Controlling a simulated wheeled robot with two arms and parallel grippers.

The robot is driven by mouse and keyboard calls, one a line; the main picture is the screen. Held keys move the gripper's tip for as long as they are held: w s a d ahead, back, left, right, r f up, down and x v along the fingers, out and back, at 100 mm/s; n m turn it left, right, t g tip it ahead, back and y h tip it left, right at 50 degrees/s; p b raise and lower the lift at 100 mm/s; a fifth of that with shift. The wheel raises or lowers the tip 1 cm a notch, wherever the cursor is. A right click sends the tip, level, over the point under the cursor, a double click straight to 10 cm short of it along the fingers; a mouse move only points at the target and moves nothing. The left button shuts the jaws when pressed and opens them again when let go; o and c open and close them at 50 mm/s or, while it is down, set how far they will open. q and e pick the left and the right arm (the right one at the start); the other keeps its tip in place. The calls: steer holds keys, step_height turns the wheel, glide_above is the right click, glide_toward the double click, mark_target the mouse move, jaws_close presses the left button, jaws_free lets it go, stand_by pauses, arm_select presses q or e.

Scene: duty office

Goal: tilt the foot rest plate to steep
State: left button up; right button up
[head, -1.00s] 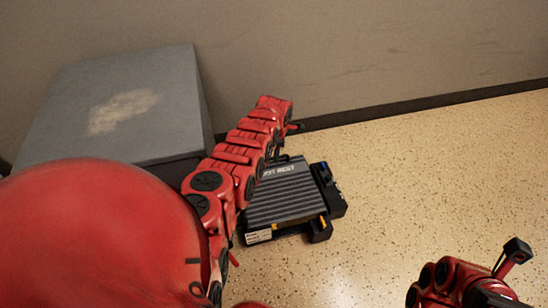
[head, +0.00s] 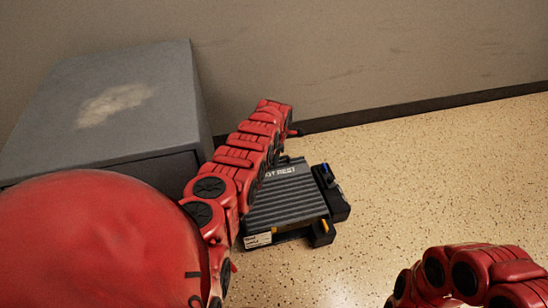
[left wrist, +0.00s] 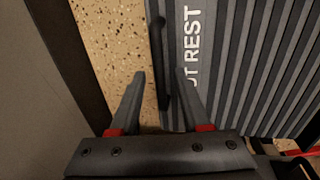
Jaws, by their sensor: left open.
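The foot rest (head: 290,205) lies on the floor by the wall, with a dark ribbed plate lettered "REST"; my left arm hides its left part. The plate also fills the right of the left wrist view (left wrist: 235,60). A thin black bar (left wrist: 157,45) runs along the plate's lettered edge there. My left gripper (left wrist: 160,73) is open, one finger on each side of the bar's lower end; I cannot tell whether they touch it. My right gripper is out of view; only red right arm links show at the bottom right.
A grey cabinet (head: 165,75) with a worn patch on top stands left of the foot rest. A black side bracket (head: 333,195) with a blue part sits at the plate's right. The wall is close behind. Speckled floor (head: 430,170) is clear to the right.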

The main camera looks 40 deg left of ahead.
arm_select(q)
jaws_close()
stand_by(1.4)
